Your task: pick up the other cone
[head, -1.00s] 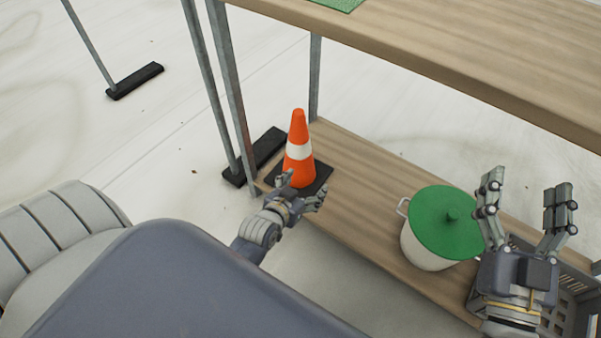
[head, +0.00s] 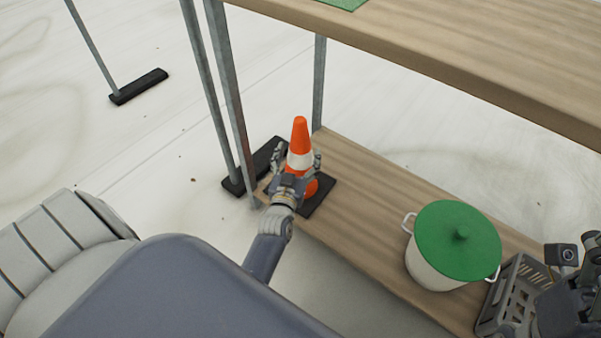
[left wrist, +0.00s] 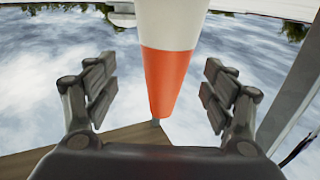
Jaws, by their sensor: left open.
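An orange cone (head: 300,134) with a white band and a dark square base stands upright on the lower wooden shelf, at its left end. My left gripper (head: 297,156) is at the cone's near side, with a finger to each side of it around the white band. In the left wrist view the cone's white and orange body (left wrist: 167,75) stands between the two spread fingers, with gaps on both sides. The left gripper is open and holds nothing. My right gripper (head: 585,275) is partly cut off at the right edge, and its fingers are unclear.
A white pot with a green lid (head: 458,240) stands on the lower shelf (head: 365,200), right of the cone. A grey crate (head: 510,295) is beside it. A metal post (head: 228,95) rises just left of the cone. The upper wooden board (head: 470,60) overhangs behind.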

